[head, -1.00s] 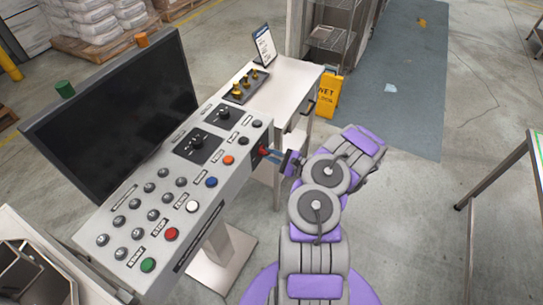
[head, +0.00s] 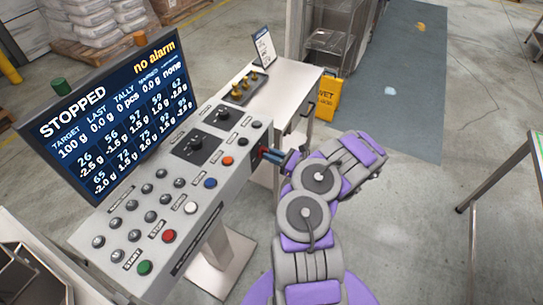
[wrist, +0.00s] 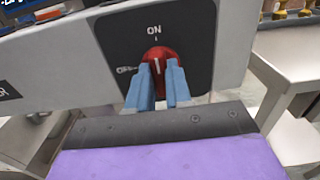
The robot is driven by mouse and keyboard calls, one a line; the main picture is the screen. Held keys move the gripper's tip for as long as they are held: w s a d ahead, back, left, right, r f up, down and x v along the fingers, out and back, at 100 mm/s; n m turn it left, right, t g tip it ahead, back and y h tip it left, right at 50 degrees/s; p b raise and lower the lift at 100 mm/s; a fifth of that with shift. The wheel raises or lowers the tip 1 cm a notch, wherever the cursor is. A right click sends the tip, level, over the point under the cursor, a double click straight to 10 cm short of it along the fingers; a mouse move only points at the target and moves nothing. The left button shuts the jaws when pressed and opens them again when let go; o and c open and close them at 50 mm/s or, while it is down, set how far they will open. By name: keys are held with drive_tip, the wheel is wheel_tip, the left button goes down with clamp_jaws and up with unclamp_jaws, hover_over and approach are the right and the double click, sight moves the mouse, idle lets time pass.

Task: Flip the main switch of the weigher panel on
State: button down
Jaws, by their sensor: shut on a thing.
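The weigher panel (head: 150,236) is a grey sloped console with knobs and coloured buttons. Its screen (head: 110,115) is lit and reads "STOPPED" and "no alarm". The main switch (wrist: 160,56) is a red rotary knob on a black plate on the panel's end face, marked ON at the top and OFF at the left. Its white line points nearly straight up to ON. My gripper (wrist: 159,82) is shut on the red knob, with a blue finger on each side. In the head view my gripper (head: 268,153) is at the panel's right end and mostly hides the knob.
A white table (head: 290,80) with brass weights (head: 243,88) and a small sign stands behind the panel. A yellow wet-floor sign (head: 327,98) stands beside it. Open floor lies to the right, with a green-edged table (head: 505,168) at the far right.

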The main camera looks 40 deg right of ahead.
idle(0.5)
drive_tip(key=c, duration=1)
unclamp_jaws()
drive_tip(key=shift+d, duration=0.15)
drive_tip(key=shift+c, duration=0.2)
drive_tip(key=p+v, duration=0.2)
drive_tip(key=v, duration=1.5)
drive_tip(key=shift+d+f, duration=0.1)
